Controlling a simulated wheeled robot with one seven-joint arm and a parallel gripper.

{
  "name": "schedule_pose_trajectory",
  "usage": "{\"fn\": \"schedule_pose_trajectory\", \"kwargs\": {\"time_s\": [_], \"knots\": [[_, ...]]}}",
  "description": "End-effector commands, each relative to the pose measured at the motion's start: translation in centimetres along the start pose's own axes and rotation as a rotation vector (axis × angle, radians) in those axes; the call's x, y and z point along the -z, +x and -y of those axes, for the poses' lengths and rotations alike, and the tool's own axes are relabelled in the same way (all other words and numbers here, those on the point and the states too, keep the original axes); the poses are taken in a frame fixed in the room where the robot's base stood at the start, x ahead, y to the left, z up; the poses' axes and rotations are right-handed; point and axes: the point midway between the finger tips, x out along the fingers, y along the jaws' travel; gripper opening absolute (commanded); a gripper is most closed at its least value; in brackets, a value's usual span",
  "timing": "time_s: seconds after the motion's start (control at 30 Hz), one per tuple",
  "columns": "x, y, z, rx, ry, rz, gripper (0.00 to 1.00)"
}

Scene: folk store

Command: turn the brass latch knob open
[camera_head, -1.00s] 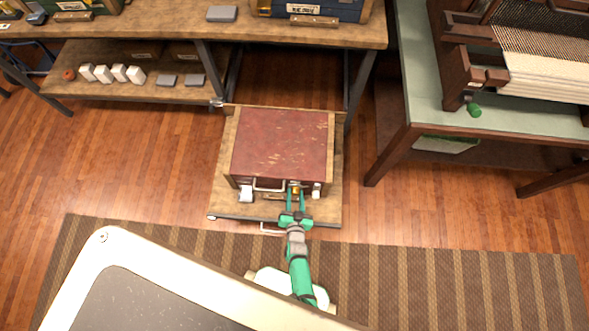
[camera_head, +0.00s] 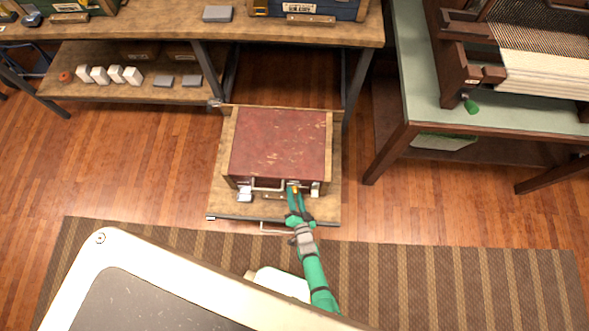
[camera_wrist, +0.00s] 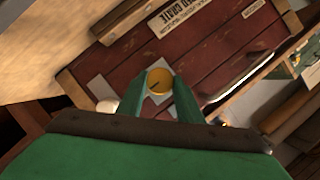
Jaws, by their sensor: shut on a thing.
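The brass latch knob (camera_wrist: 159,81) is a round yellow disc on a pale metal plate on the front of a dark red crate. It sits between the tips of my green gripper (camera_wrist: 158,92) in the wrist view, and the jaws are shut on it. In the head view the crate (camera_head: 278,143) stands on a low wooden platform. My gripper (camera_head: 293,192) reaches its front face from below, right of the crate's metal handle (camera_head: 268,186). The knob is a small yellow spot there, mostly hidden by the fingers.
A workbench (camera_head: 130,27) with a lower shelf of white blocks (camera_head: 115,74) stands behind the crate. A green-topped table (camera_head: 420,95) with a loom (camera_head: 540,60) is at the right. A striped rug (camera_head: 450,285) covers the floor in front.

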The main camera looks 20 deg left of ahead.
Motion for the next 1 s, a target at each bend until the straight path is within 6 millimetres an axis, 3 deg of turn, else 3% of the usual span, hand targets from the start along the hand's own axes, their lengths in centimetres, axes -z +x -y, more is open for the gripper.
{"fn": "schedule_pose_trajectory", "kwargs": {"time_s": [0.33,0.37,0.43,0.77,1.0], "knots": [[0.0,0.0,0.0,0.001,0.004,0.000,0.10],[0.0,0.0,0.0,0.001,0.004,0.000,0.35],[0.0,0.0,0.0,0.001,0.004,0.000,0.51],[0.0,-0.1,0.0,0.000,0.002,0.000,0.51],[0.1,-2.4,-0.2,-0.001,0.000,-0.001,0.51]]}}
